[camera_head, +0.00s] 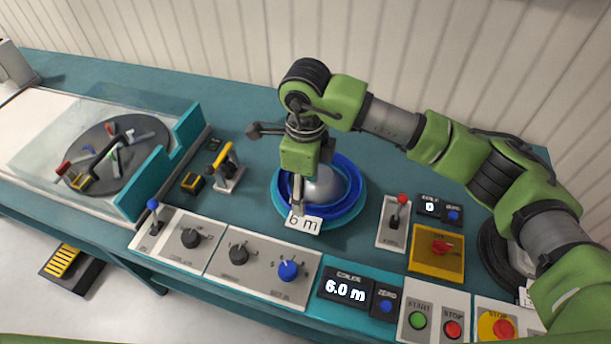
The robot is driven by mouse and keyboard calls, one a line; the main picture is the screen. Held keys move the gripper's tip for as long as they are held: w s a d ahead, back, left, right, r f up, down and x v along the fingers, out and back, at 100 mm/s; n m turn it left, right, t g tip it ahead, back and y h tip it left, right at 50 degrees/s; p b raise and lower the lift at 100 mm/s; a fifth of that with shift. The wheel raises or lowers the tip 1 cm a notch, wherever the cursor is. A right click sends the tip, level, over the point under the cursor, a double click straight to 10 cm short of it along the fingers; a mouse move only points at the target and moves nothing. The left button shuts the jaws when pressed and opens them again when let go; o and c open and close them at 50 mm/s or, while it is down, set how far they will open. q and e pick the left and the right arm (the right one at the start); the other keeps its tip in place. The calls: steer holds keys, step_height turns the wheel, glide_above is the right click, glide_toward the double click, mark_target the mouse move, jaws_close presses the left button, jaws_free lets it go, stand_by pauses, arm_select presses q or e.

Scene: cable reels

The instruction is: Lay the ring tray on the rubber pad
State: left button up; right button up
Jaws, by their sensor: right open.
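The ring tray (358,203) is a round teal dish with a blue coil in it and a silver dome in its middle. It stands on the teal bench, with a "6 m" label at its front. My right gripper (312,185) points down over its left part, open. One finger reaches down at the coil by the label; I cannot tell whether it touches. A black round thing (487,252) at the right, largely behind my right arm, may be the rubber pad; I cannot be sure. My left gripper is out of view.
Control panels with knobs (288,270), a "6.0 m" display (345,288) and stop buttons line the bench front. A red-topped lever (398,220) stands right of the tray. A clear-covered turntable (115,150) is at the left. Bench is clear behind the tray.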

mark_target(306, 216)
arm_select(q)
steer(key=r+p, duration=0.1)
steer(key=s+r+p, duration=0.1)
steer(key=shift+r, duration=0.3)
arm_select(e)
step_height(306, 216, down, 10)
steer(key=shift+f, duration=0.1)
steer(key=c, duration=1.6)
jaws_close()
steer(key=shift+r+p, duration=0.4)
steer(key=shift+r, duration=0.3)
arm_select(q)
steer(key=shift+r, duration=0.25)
arm_select(e)
steer(key=shift+r, duration=0.1)
